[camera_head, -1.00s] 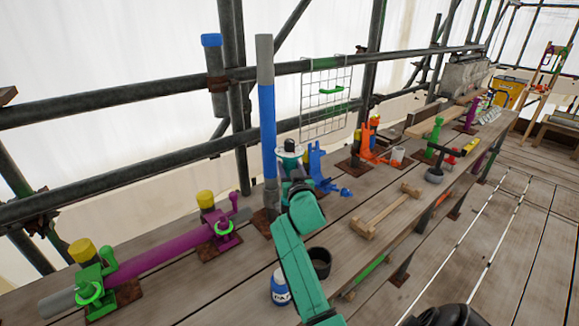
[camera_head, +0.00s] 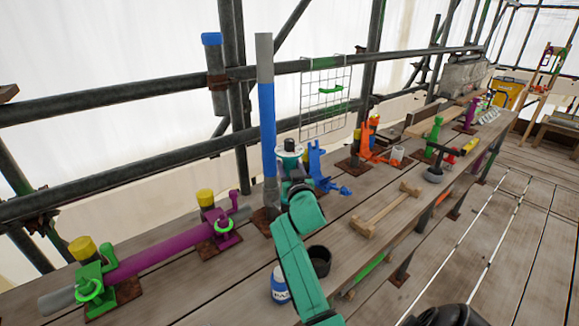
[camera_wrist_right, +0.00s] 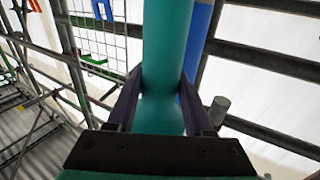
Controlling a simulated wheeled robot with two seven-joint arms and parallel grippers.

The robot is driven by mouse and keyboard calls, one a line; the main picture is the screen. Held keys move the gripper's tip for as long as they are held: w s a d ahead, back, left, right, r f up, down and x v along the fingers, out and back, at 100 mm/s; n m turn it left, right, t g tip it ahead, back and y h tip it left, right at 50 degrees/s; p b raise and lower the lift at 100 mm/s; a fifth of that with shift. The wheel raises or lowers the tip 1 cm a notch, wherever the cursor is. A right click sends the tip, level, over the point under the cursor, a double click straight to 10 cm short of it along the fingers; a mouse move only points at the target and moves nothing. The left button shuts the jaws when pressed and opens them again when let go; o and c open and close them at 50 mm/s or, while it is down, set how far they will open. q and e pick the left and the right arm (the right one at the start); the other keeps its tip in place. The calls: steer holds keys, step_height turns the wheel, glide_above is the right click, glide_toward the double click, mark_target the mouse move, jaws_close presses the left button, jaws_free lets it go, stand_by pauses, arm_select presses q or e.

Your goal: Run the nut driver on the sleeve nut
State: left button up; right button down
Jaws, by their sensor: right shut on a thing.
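My right gripper (camera_head: 292,180) is beside the foot of a tall blue post with a grey top (camera_head: 267,125). In the right wrist view its two dark fingers (camera_wrist_right: 162,112) are shut on a thick teal cylinder (camera_wrist_right: 167,45), which looks like the nut driver's body. The blue post (camera_wrist_right: 202,40) stands close behind the cylinder there. In the head view a teal part with a pale disc (camera_head: 290,148) shows above the gripper. The sleeve nut cannot be made out clearly, and my wrist hides part of this area. My left gripper is not in view.
A blue bracket (camera_head: 319,165), an orange stand (camera_head: 368,142) and a wooden cradle (camera_head: 385,212) stand to the right. A dark cup (camera_head: 320,262) and a paint tin (camera_head: 280,287) sit near my arm. Scaffold rails run behind.

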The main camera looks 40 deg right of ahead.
mark_target(291, 148)
steer(key=shift+s+f, duration=0.15)
steer(key=shift+f, duration=0.6)
steer(key=shift+r+p, duration=0.75)
steer(key=shift+r, duration=0.15)
steer(key=shift+w+d+r+p, duration=0.15)
steer(key=shift+w+r+p, duration=0.1)
steer(key=shift+r+p, duration=0.3)
steer(key=shift+w+d+r+p, duration=0.1)
steer(key=shift+w+r+p, duration=0.15)
steer(key=shift+r+p, duration=0.25)
steer(key=r+p, duration=0.2)
steer(key=r, duration=0.1)
steer(key=shift+s+a, duration=0.1)
steer(key=shift+s, duration=0.1)
steer(key=shift+r+p, duration=0.55)
steer(key=shift+w+f, duration=0.1)
